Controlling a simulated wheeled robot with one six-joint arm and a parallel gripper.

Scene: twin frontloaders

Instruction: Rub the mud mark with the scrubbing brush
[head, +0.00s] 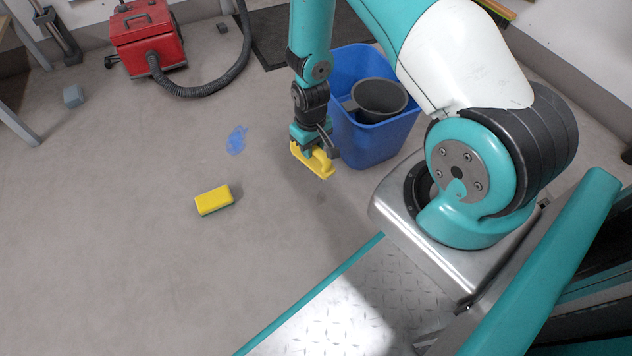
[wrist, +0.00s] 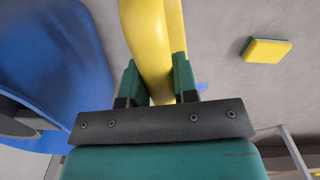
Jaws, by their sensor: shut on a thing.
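My gripper (head: 313,147) points down at the floor, left of the blue bin. It is shut on the yellow scrubbing brush (head: 321,166). The wrist view shows the brush's yellow handle (wrist: 148,45) between the two green fingers of my gripper (wrist: 157,82). The brush is low over the floor; I cannot tell whether it touches it. Its bristles are hidden. No brown mud mark is clear in either view; a faint darker spot (head: 320,198) lies on the floor just below the brush in the head view, and I cannot tell what it is.
A blue bin (head: 368,150) with a dark pot (head: 380,98) in it stands close right of my gripper. A blue patch (head: 236,140) and a yellow-green sponge (head: 214,200) lie on the floor to the left. A red vacuum (head: 148,45) with a hose stands behind.

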